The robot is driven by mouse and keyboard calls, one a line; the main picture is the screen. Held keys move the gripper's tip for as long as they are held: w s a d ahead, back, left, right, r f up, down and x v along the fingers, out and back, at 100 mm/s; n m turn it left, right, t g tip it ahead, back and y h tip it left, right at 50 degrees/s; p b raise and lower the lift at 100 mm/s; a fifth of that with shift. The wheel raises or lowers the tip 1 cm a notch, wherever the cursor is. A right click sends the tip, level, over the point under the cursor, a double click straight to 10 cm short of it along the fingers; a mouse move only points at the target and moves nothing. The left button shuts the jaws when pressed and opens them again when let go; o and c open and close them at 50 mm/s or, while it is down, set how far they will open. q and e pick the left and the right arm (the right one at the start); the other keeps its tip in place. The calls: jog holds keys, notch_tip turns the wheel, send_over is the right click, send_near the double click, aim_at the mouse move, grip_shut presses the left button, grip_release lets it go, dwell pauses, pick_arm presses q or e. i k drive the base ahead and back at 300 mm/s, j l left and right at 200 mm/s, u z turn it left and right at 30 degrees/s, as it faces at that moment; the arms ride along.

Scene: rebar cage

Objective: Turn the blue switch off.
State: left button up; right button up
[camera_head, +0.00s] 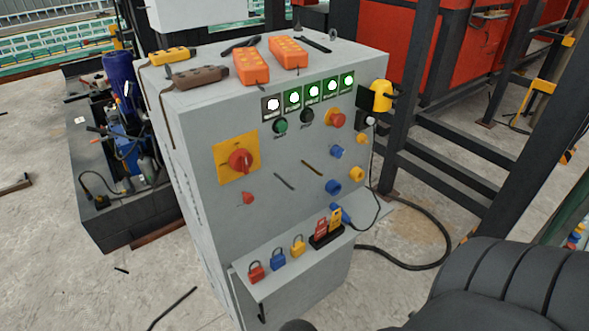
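A grey control cabinet (205,200) stands in the middle of the view. Its sloping front carries a blue round fitting (337,152) on the right side and a second blue one (333,187) below it. I cannot tell which of them is the blue switch, or its setting. A red rotary switch (240,160) sits on a yellow plate at the left of the panel. Several white-green indicators glow along the panel's top. Neither gripper shows; a black ribbed part, probably my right arm, fills the lower right corner.
Orange and yellow handheld controllers (250,66) lie on top. A black cable (435,225) loops across the floor at the right, near dark steel framing (400,80). Machinery (125,140) stands left.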

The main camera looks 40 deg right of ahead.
aim_at(336, 151)
jog(key=z, duration=1.5)
